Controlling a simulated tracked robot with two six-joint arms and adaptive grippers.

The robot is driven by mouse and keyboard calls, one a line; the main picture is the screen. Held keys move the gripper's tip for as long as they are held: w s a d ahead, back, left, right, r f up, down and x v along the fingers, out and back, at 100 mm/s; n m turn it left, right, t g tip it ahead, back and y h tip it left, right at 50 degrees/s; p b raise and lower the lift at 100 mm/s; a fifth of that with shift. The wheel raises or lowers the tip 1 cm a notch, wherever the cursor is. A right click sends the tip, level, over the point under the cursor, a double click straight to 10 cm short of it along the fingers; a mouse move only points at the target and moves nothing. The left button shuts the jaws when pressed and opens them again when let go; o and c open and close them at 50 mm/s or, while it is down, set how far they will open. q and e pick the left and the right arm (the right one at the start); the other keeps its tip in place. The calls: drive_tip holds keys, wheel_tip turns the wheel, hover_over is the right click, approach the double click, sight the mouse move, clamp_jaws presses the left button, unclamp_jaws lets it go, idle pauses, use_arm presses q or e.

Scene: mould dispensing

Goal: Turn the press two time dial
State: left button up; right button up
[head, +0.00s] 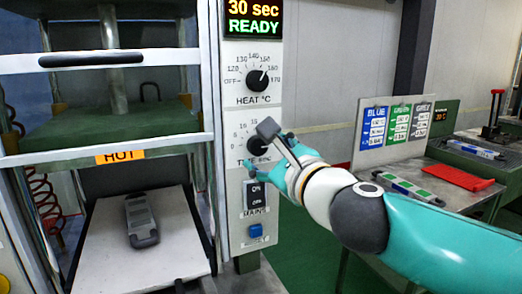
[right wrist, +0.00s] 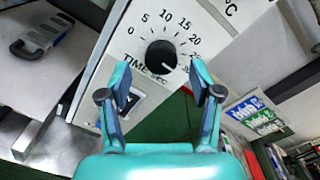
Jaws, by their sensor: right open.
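The time dial (head: 257,146) is a round black knob on the press's white control panel, below the heat dial (head: 258,79). My right gripper (head: 263,149) is in front of it and partly covers it. In the right wrist view the time dial (right wrist: 161,56) shows whole, ringed by numbers, its pale mark toward the lower right near 30. My right gripper (right wrist: 158,84) is open, its fingers spread below and to either side of the dial, with nothing held. I cannot tell whether a finger touches it. The display (head: 253,18) reads "30 sec READY". My left gripper is out of view.
Below the time dial are the mains switch (head: 256,195) and a blue button (head: 255,231). Left of the panel, the press holds a grey handled mould (head: 140,219) on a white plate, under a "HOT" label (head: 120,156).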

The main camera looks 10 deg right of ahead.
drive_tip(key=v, duration=0.8)
drive_tip(key=shift+s, duration=0.4)
drive_tip(key=shift+d, duration=0.1)
